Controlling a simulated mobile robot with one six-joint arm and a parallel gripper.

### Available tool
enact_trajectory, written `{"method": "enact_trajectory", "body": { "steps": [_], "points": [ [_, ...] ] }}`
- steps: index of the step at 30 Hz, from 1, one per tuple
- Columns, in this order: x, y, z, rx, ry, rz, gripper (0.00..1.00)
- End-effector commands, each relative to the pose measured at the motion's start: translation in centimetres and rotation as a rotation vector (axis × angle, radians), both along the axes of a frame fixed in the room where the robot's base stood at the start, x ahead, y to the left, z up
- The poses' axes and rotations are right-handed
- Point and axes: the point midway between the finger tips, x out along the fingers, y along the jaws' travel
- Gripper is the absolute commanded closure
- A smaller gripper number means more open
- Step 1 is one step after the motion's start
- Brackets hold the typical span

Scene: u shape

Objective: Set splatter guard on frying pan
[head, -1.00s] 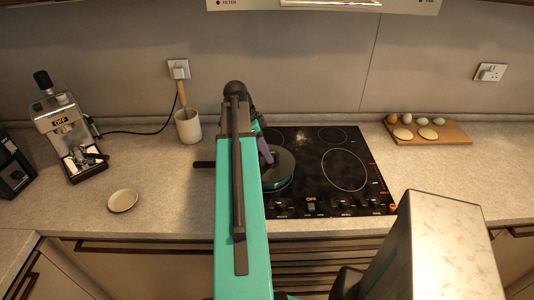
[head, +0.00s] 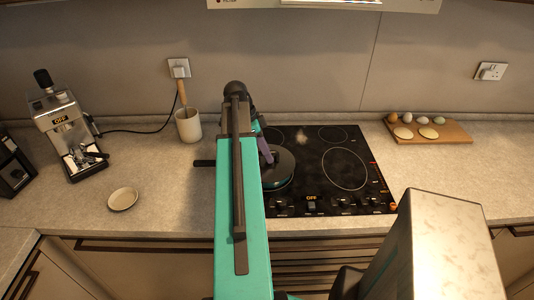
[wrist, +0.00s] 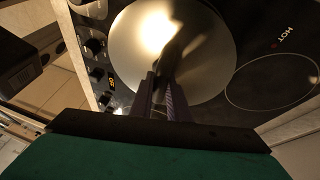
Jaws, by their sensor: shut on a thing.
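The frying pan (head: 284,184) sits on the left front part of the cooktop, its teal side showing below a dark round top. The splatter guard (head: 285,163) appears as that dark disc, lying over the pan. It is a large shiny disc in the wrist view (wrist: 210,60). My gripper (head: 269,158) is at the disc, partly hidden by my arm. In the wrist view my gripper (wrist: 160,88) has its purple fingers close together over the disc's near part, shut on the guard. The exact gripped part is hidden. A black handle (head: 204,163) sticks out left of my arm.
The black cooktop (head: 312,163) has free burners behind and right. A wooden board (head: 448,133) with eggs and round pale pieces lies at right. A utensil pot (head: 188,126), a small plate (head: 122,199) and a coffee machine (head: 65,135) stand at left.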

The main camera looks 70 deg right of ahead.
Motion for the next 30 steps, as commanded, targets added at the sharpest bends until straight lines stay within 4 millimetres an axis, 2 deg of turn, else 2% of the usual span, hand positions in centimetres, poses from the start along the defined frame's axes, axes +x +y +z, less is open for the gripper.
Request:
{"method": "enact_trajectory", "body": {
  "steps": [4,5,8,17,18,23,30],
  "points": [
    [-0.04,0.24,-0.55,0.009,-0.002,-0.001,1.00],
    [-0.04,0.25,-0.54,0.009,-0.002,-0.001,0.81],
    [-0.03,0.22,-0.52,0.008,-0.002,-0.001,0.64],
    [0.07,0.11,-0.52,0.007,-0.004,0.001,0.63],
    [0.07,0.11,-0.54,0.006,-0.004,0.002,0.66],
    [0.11,0.08,-0.55,0.005,-0.005,0.002,0.49],
    [0.15,0.06,-0.57,0.005,-0.006,0.003,0.49]
  ]
}}
